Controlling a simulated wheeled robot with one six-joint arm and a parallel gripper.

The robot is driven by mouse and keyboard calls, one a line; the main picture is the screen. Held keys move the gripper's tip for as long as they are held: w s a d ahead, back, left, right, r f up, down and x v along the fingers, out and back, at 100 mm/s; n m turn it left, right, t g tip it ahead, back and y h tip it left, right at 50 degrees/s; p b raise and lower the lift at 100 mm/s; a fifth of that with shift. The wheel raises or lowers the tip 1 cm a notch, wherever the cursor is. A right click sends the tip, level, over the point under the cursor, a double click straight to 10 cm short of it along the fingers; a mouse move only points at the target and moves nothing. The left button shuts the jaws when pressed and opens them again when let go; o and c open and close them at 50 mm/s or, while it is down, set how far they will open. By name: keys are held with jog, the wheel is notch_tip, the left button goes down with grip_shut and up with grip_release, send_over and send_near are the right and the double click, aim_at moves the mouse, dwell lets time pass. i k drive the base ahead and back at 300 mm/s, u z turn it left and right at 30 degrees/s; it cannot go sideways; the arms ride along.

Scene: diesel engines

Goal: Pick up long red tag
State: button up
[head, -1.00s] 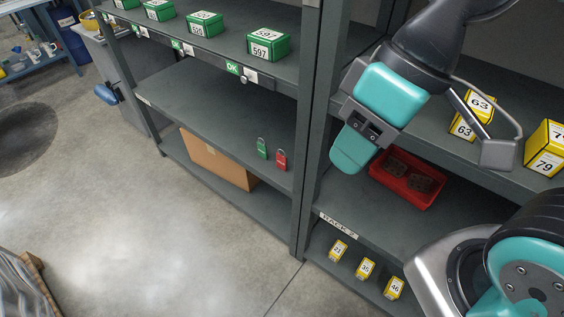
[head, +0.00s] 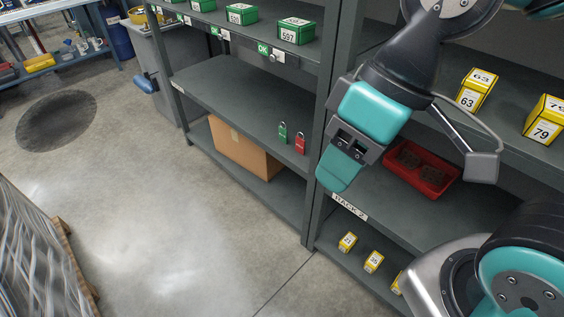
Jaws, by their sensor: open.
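A small red tag (head: 300,143) with a loop at its top stands on the middle shelf of the left rack, near its front right corner. A similar green tag (head: 282,133) stands just left of it. I cannot tell from here how long the red tag is. My gripper (head: 338,169) has teal fingers and hangs in front of the rack post, to the right of and lower in the picture than the red tag. It is open and not touching the tag; the gap between the fingers is hard to see.
A rack post (head: 321,120) stands between the red tag and the right rack. A red bin (head: 421,170) with dark parts sits behind my gripper. Green boxes (head: 296,31) line the shelf above; a cardboard box (head: 240,150) is below. Floor at left is clear up to a pallet (head: 68,245).

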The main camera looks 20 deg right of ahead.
aim_at(300, 143)
jog(key=u, duration=0.4)
jog(key=k, duration=0.9)
jog(key=z, duration=0.25)
jog(key=i, duration=1.5)
jog(key=u, duration=0.9)
jog(key=i, duration=0.5)
jog(key=u, duration=0.4)
